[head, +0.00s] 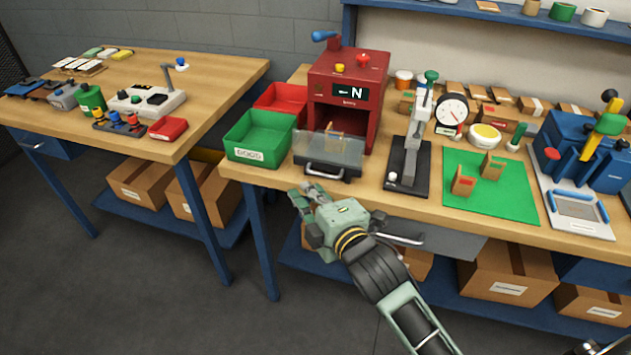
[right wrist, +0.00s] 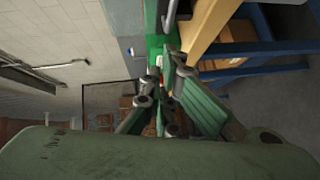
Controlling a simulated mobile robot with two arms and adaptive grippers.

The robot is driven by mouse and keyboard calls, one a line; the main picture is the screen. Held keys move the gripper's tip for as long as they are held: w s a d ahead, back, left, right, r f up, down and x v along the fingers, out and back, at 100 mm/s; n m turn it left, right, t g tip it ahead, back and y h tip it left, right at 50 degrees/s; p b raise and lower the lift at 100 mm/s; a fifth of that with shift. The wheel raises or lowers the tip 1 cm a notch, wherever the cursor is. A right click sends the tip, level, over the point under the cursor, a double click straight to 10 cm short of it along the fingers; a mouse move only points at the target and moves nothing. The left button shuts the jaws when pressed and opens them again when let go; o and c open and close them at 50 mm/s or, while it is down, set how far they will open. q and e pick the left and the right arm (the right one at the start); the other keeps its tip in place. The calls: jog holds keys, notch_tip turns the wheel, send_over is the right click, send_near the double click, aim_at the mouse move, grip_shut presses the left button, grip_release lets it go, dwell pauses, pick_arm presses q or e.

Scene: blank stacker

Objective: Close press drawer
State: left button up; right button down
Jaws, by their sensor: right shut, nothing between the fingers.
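The red press (head: 347,85) stands on the right-hand table with a blue lever and a display reading "N". Its drawer (head: 328,152) sticks out at the front, with a clear cover, a dark front and a handle (head: 325,171). A wooden blank (head: 333,138) shows inside the drawer. My right gripper (head: 303,195) is shut and empty, just in front of and below the drawer handle, apart from it. In the right wrist view its fingers (right wrist: 165,95) are close together, and a dark handle shows at the top. My left gripper is not in view.
A green bin (head: 258,137) and a red bin (head: 283,100) stand left of the press. A lever tool (head: 410,150), a dial gauge (head: 452,112) and a green mat (head: 488,195) are to the right. A second table (head: 215,75) stands left, across a floor gap.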

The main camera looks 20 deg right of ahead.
aim_at(330, 151)
jog(key=shift+w+d+f, duration=0.2)
jog(key=shift+w+d, duration=0.4)
jog(key=shift+w, duration=0.1)
jog(key=shift+w+d+f, duration=0.2)
jog(key=shift+w+d, duration=0.35)
jog(key=shift+w, duration=0.1)
jog(key=w+d, duration=0.2)
jog(key=w, duration=0.1)
jog(key=w+d, duration=0.2)
jog(key=w, duration=0.1)
jog(key=w+d+p, duration=0.1)
jog(key=w+d, duration=0.1)
jog(key=w, duration=0.2)
jog(key=shift+d, duration=0.35)
jog(key=shift+w+d, duration=0.2)
jog(key=shift+w, duration=0.05)
jog(key=shift+r, duration=0.15)
jog(key=shift+d, duration=0.1)
